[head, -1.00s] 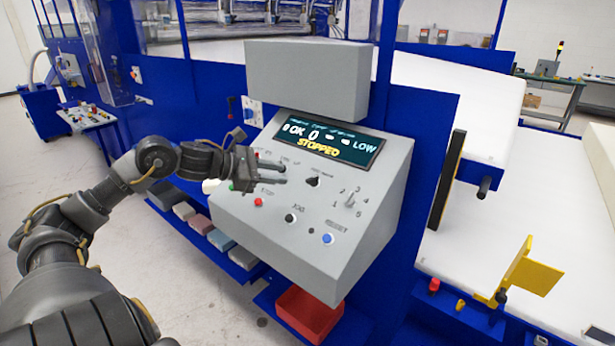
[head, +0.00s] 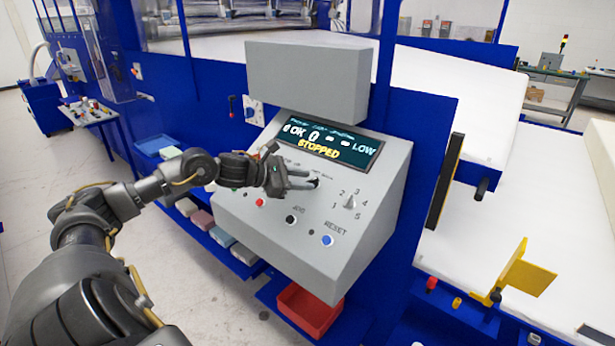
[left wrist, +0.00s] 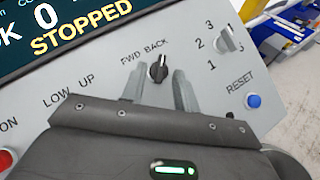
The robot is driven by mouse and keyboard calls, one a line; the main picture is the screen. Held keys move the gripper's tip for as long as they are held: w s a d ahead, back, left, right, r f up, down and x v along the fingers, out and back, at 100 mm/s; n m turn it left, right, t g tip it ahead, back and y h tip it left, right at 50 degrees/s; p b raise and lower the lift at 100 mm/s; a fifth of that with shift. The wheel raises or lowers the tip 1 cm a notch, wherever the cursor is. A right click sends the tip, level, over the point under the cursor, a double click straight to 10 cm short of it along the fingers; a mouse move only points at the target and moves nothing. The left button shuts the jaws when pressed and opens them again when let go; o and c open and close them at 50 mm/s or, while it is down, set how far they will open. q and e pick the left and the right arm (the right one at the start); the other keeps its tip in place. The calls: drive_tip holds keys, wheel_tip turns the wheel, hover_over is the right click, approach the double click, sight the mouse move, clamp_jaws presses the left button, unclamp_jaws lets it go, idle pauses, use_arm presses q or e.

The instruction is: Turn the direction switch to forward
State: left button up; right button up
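The direction switch (left wrist: 158,70) is a small black knob under the labels FWD and BACK on the grey sloped control panel (head: 290,248). My left gripper (head: 312,180) reaches over the panel from the left. In the left wrist view its two fingers (left wrist: 158,86) are apart, one on each side of the knob and just below it, with the knob between their tips. Contact is not visible. In the head view the knob (head: 314,182) is partly hidden at the fingertips. My right gripper is not in view.
The display (head: 328,146) above reads STOPPED. A numbered selector (head: 350,202) stands right of the switch. A blue RESET button (head: 327,240), a black knob (head: 291,220) and a red button (head: 260,202) sit lower. A red bin (head: 308,312) stands below the panel.

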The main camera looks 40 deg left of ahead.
use_arm(q)
drive_tip(key=shift+x, duration=0.95)
